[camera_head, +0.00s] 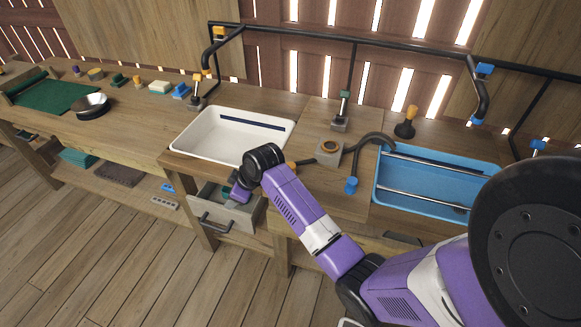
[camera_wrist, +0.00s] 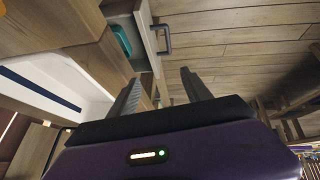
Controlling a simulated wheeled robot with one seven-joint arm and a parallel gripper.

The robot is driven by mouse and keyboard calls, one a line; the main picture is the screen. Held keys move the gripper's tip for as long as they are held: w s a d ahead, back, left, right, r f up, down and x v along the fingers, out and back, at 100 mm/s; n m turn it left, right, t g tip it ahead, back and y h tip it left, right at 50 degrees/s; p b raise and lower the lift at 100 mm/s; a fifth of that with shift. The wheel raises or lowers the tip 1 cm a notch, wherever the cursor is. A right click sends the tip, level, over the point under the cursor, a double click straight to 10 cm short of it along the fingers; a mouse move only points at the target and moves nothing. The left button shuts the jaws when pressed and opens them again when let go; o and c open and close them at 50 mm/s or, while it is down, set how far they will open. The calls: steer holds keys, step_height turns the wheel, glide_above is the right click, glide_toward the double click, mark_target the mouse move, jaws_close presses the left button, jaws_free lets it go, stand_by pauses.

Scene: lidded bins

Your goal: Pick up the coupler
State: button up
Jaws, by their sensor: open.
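My gripper (camera_wrist: 160,88) is open and empty, its two dark fingers apart in the wrist view. In the head view my gripper (camera_head: 238,192) is at the open drawer (camera_head: 240,214) below the white tray, partly hidden by my own wrist. A teal-green thing (camera_wrist: 122,40) lies inside the drawer in the wrist view, beyond the left finger and apart from it. It may be the coupler, but I cannot tell for sure. The drawer's front has a dark handle (camera_wrist: 163,40), which also shows in the head view (camera_head: 215,222).
A white tray (camera_head: 190,140) stands on the bench above the drawer. A blue tray (camera_head: 384,205) with metal rods is to the right. A curved dark hook (camera_head: 373,138) and a block with a ring (camera_head: 329,153) lie between. A black pipe frame (camera_head: 300,33) rises behind.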

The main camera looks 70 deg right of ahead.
mark_target(291, 165)
steer(key=s+d+r+g, duration=0.1)
steer(key=d, duration=0.1)
steer(key=s+d+r+g, duration=0.1)
steer(key=d, duration=0.2)
steer(key=s+d+r+n, duration=0.1)
steer(key=d, duration=0.1)
steer(key=shift+s+d+r+g+p, duration=0.2)
steer(key=shift+d+g+p, duration=0.1)
steer(key=shift+g+p, duration=0.1)
steer(key=s+d+r+g, duration=0.1)
steer(key=s+d, duration=0.1)
steer(key=s+d+r+g, duration=0.1)
steer(key=s+d+r, duration=0.1)
steer(key=s+d, duration=0.1)
steer(key=s+d+r+n+g+y, duration=0.1)
steer(key=s+d+r, duration=0.1)
steer(key=shift+s+d+r+p, duration=0.15)
steer(key=shift+s+d+p, duration=0.1)
steer(key=shift+p, duration=0.1)
steer(key=shift+s+d+g, duration=0.1)
steer(key=shift+s+g, duration=0.15)
steer(key=shift+g, duration=0.05)
steer(key=shift+f, duration=0.35)
steer(key=shift+d+f+p, duration=0.2)
steer(key=shift+f+p, duration=0.15)
steer(key=shift+f, duration=1.35)
steer(key=shift+d+f+p, duration=0.15)
steer(key=shift+f+p, duration=0.15)
steer(key=shift+f, duration=1.4)
jaws_close()
